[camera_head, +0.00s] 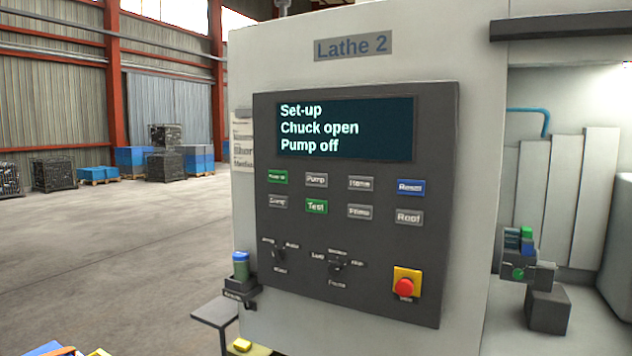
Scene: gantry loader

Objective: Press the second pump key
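The control panel (345,240) of the machine marked "Lathe 2" faces me. Its screen (345,128) reads "Set-up, Chuck open, Pump off". The grey key labelled "Pump" (316,180) is second from the left in the top row. It sits between a green key (278,177) and a grey key that seems to read "Home" (360,184). A blue "Reset" key (411,187) ends that row. Below are a grey key (278,202), a green "Test" key (316,206), a key that seems to read "Prime" (359,212) and another grey key (409,217). Neither gripper shows.
A red stop button on a yellow plate (405,283) and two rotary switches (338,267) lie below the keys. A blue-green container (241,265) stands in a holder at the cabinet's left side, above a small shelf (215,312). Open floor lies left.

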